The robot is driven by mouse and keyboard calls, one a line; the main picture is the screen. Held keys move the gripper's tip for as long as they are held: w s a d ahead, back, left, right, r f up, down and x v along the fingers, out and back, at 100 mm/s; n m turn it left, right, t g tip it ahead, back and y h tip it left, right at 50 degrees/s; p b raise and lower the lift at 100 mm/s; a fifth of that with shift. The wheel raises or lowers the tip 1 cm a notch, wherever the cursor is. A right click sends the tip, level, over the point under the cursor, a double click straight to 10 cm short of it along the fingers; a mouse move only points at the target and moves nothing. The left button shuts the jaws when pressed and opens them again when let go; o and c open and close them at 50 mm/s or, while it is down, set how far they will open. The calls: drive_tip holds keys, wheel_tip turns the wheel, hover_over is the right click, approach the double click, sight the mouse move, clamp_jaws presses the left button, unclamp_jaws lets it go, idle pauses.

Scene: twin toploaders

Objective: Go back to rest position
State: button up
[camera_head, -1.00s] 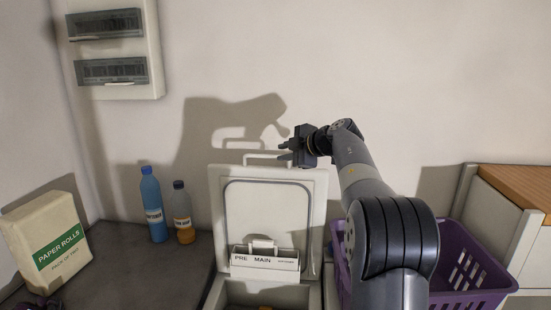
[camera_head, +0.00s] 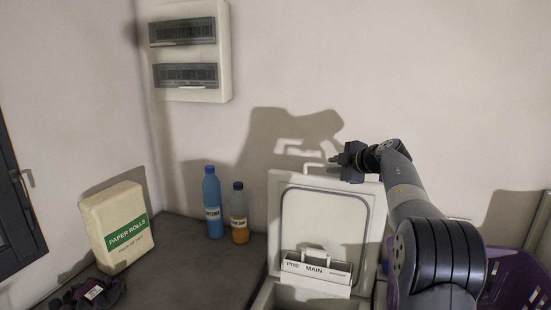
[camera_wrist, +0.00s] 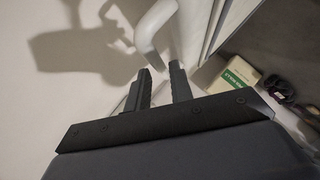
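My gripper (camera_head: 335,164) is at the upper edge of the raised white toploader lid (camera_head: 322,232), close to the lid's handle (camera_head: 300,145). In the wrist view my gripper (camera_wrist: 162,82) has its two dark fingers apart with nothing seen between them. The pale curved handle (camera_wrist: 155,30) is just beyond the fingertips; I cannot tell whether they touch. My arm reaches in from the lower right, bent. A drawer marked PRE and MAIN (camera_head: 317,271) shows at the base of the open lid.
A blue bottle (camera_head: 212,204), an orange bottle (camera_head: 239,216) and a paper rolls pack (camera_head: 118,226) stand on the dark top at left. A purple basket (camera_head: 520,280) is at right behind my arm. A wall panel (camera_head: 188,52) hangs at upper left.

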sight(329, 166)
drive_tip(key=p+x, duration=0.1)
drive_tip(key=x, duration=0.3)
drive_tip(key=shift+w, duration=0.1)
drive_tip(key=shift+s, duration=0.2)
drive_tip(key=shift+s+d+r+b, duration=0.15)
drive_tip(key=shift+s+d+b, duration=0.1)
drive_tip(key=shift+d+b, duration=0.1)
drive_tip(key=b+v, duration=0.2)
drive_tip(key=v, duration=0.7)
drive_tip(key=p+x, duration=0.2)
drive_tip(key=x, duration=0.8)
drive_tip(key=shift+a+p, duration=0.25)
drive_tip(key=shift+p, duration=0.1)
drive_tip(key=shift+s+a, duration=0.2)
drive_tip(key=shift+s, duration=0.55)
